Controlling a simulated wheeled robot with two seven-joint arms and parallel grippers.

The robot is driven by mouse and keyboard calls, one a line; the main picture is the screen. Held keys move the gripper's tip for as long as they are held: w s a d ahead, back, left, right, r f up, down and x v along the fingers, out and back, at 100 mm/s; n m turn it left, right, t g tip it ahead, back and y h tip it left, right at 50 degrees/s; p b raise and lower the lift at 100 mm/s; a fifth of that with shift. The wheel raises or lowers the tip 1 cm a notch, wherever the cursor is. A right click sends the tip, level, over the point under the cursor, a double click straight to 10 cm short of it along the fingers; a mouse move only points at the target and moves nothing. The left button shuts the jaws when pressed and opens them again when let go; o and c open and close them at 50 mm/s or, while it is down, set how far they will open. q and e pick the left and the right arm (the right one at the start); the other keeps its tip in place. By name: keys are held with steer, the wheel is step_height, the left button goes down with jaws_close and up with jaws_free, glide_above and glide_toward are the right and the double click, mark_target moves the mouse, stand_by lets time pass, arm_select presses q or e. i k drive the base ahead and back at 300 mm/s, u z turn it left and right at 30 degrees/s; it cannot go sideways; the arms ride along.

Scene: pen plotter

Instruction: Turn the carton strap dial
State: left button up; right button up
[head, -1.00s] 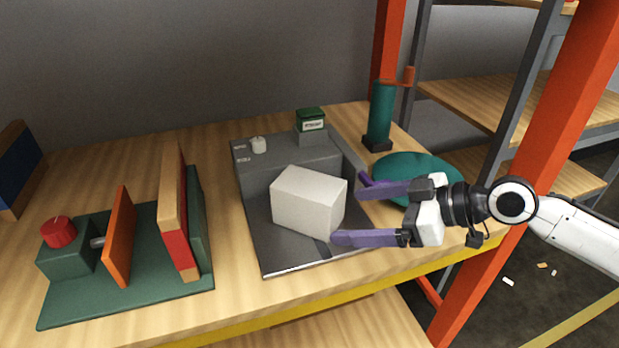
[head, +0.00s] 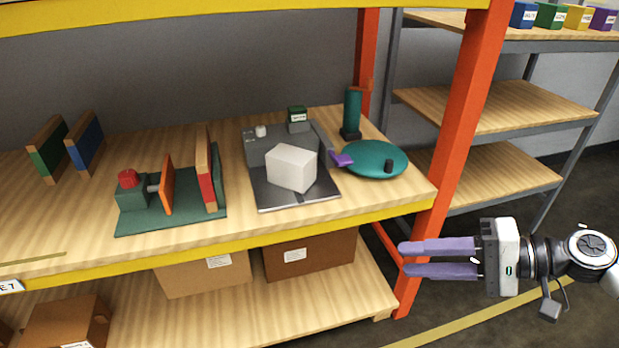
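A white carton-like block (head: 291,168) sits on the dark plate of a grey machine (head: 262,150) on the shelf. A small white knob (head: 261,131) stands on top of the machine at its back left; it may be the strap dial. A green vise-like fixture (head: 170,225) to the left carries a red round knob (head: 127,178). My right gripper (head: 403,259) is at the lower right, outside the orange post, pointing left. Its two purple fingers are parallel with a narrow gap and nothing between them. My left gripper is out of view.
A teal disc (head: 372,156), a small purple piece (head: 342,159) and a teal cylinder (head: 352,110) are right of the machine. Brown boxes (head: 310,254) are below. The shelf's left front is clear.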

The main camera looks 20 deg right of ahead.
mark_target(260, 132)
steer(key=k, duration=1)
steer(key=z, duration=1.2)
steer(key=i, duration=2.75)
steer(key=u, duration=1.35)
steer(key=i, duration=0.3)
steer(key=u, duration=1.15)
